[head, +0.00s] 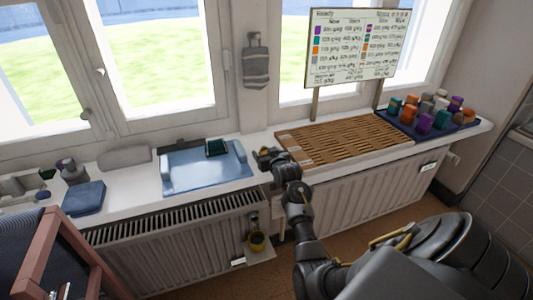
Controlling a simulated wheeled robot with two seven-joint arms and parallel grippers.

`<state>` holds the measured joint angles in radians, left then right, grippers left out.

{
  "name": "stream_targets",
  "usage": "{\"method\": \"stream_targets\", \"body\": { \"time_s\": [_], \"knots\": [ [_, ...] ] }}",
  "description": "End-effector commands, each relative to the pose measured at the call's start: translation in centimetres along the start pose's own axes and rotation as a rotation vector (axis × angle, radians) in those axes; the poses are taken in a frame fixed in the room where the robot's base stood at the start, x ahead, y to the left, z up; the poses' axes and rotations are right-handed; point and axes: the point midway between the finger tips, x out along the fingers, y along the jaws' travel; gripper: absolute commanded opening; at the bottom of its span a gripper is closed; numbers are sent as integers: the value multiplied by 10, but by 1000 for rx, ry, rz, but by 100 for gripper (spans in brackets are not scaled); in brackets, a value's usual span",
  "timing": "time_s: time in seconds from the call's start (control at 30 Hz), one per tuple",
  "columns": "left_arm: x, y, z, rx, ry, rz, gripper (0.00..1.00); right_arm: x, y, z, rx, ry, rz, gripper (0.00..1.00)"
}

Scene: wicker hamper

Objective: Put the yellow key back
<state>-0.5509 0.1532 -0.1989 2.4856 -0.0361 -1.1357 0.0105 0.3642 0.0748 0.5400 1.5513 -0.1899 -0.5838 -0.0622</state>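My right gripper (267,158) is dark and is over the white window sill, between the light blue tray and the slatted wooden mat. Its fingers point away from me and to the left. They are too small and dark to tell whether they are open or shut, or whether they hold anything. I cannot make out a yellow key for certain. My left gripper is not in view.
The blue tray (190,172) bears a dark teal item (216,147). The wooden mat (345,140) lies below a sign board (352,48). A dark blue tray (432,128) holds several coloured pots. A radiator (180,240) is under the sill. A wooden-framed chair (45,260) stands at lower left.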

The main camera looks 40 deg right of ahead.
Motion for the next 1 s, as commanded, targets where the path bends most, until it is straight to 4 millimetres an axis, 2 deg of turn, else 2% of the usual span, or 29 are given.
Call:
{"method": "stream_targets", "body": {
  "time_s": [0.37, 0.43, 0.97, 1.0],
  "knots": [
    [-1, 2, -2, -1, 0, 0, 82, -1, -2, -4, -1, -1, -3, 74],
    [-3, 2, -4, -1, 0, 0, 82, -3, -1, -12, -1, -1, -2, 74],
    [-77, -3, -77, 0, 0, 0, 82, -26, 0, -108, -1, -1, -1, 74],
    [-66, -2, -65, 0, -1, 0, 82, -28, -9, -90, -3, -1, -11, 74]
  ]
}}
